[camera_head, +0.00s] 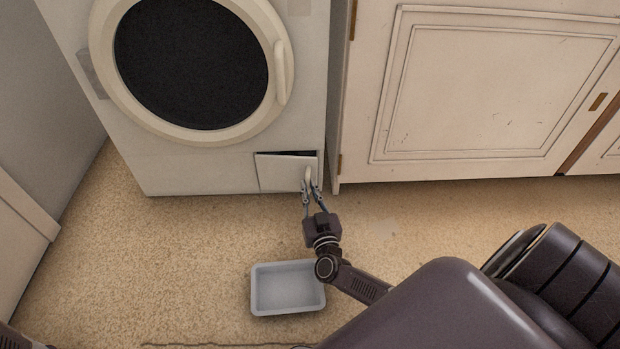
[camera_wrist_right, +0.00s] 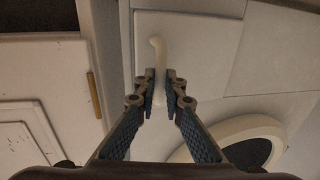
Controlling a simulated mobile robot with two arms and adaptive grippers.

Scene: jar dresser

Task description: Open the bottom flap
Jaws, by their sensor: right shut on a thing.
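The bottom flap (camera_head: 283,173) is a small white panel at the lower right front of the washing machine (camera_head: 165,175). A dark gap shows along its top edge, so it is slightly ajar and tilted outward. My right gripper (camera_head: 310,188) is at the flap's right side, shut on its pale upright handle (camera_head: 308,174). In the right wrist view the handle (camera_wrist_right: 158,50) stands between the two fingers of my right gripper (camera_wrist_right: 161,88), and the flap (camera_wrist_right: 190,55) fills the area behind. The inside behind the flap is mostly hidden. My left gripper is not in view.
A grey tray (camera_head: 257,290) lies on the speckled floor below the flap, close to my right arm. The round machine door (camera_head: 190,65) is above the flap. A cream cabinet (camera_head: 480,100) stands to the right. The floor at left (camera_head: 130,250) is clear.

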